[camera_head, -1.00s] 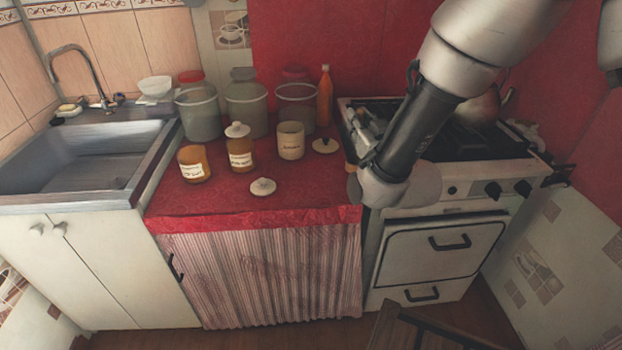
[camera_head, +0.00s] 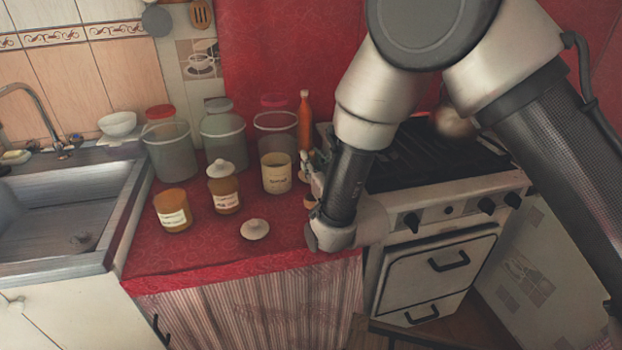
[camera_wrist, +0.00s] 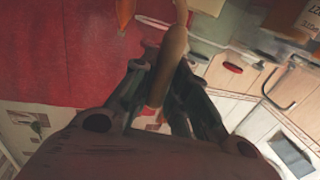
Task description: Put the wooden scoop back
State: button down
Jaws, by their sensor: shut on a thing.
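My gripper (camera_wrist: 160,85) is shut on the wooden scoop (camera_wrist: 172,55), whose brown handle runs between the fingers in the wrist view. The scoop's far end leaves the top of that view. In the head view my gripper (camera_head: 312,178) is over the right side of the red counter, just right of a cream labelled jar (camera_head: 276,178) without a lid. My wrist hides most of the scoop there. An amber jar (camera_head: 172,212) stands open at the left. A second amber jar (camera_head: 226,198) has its white lid on.
A loose white lid (camera_head: 255,229) lies on the red cloth (camera_head: 205,252). Several tall containers and an orange bottle (camera_head: 304,120) stand behind the jars. The stove (camera_head: 440,165) is to the right, the sink (camera_head: 70,215) to the left. The counter's front left is clear.

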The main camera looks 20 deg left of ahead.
jog(key=shift+f, duration=1.9)
jog(key=c, duration=1.4)
grip_release()
jog(key=shift+f, duration=0.1)
jog(key=shift+s+d, duration=0.15)
jog(key=v, duration=1.1)
jog(key=shift+s+d, duration=0.2)
jog(key=shift+s, duration=0.05)
